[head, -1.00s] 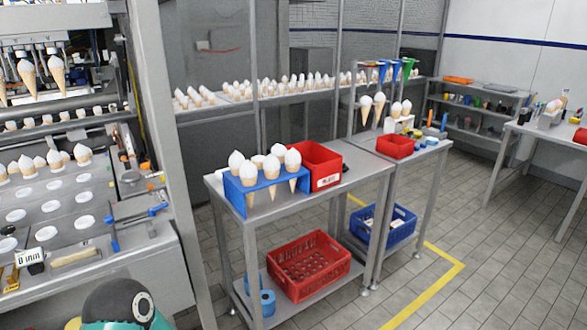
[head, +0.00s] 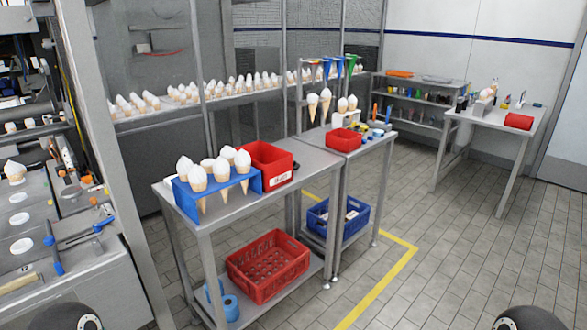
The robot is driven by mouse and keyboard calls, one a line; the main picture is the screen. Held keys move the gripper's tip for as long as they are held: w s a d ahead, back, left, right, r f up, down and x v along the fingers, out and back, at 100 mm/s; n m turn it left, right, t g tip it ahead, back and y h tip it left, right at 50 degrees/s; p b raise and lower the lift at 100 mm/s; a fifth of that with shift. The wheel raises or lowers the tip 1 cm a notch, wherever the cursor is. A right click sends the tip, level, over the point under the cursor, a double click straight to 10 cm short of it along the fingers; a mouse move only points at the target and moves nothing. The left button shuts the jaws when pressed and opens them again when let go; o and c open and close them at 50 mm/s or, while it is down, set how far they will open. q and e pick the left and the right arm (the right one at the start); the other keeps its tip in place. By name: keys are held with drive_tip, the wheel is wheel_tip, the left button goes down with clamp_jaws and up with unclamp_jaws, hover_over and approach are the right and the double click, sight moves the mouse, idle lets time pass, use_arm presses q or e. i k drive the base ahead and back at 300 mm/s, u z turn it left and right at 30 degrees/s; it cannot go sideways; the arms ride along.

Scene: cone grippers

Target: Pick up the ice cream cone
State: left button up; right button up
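Several ice cream cones (head: 197,179) with white tops stand upright in a blue rack (head: 217,188) on the near metal table. More cones (head: 237,83) lie in a long row on the conveyor behind. Two cones (head: 319,102) hang upright near the far table, with two more (head: 347,103) beside them in a white holder. One cone top (head: 14,171) shows in the machine plate at the left. Dark rounded parts of my arms show at the bottom edge, left of middle and at the right. Neither gripper is in the picture.
A red bin (head: 267,166) stands right behind the blue rack. A red crate (head: 268,265) and a blue crate (head: 337,218) sit on lower shelves. A smaller red bin (head: 343,139) is on the far table. The tiled floor at right is clear.

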sight(242, 159)
drive_tip(key=u, duration=0.05)
drive_tip(key=k, duration=1.05)
drive_tip(key=z, duration=0.8)
drive_tip(key=i, duration=2.7)
drive_tip(key=u, duration=1.25)
drive_tip(key=i, duration=0.25)
drive_tip(key=z, duration=0.15)
drive_tip(key=k, duration=0.8)
drive_tip(key=u, duration=0.15)
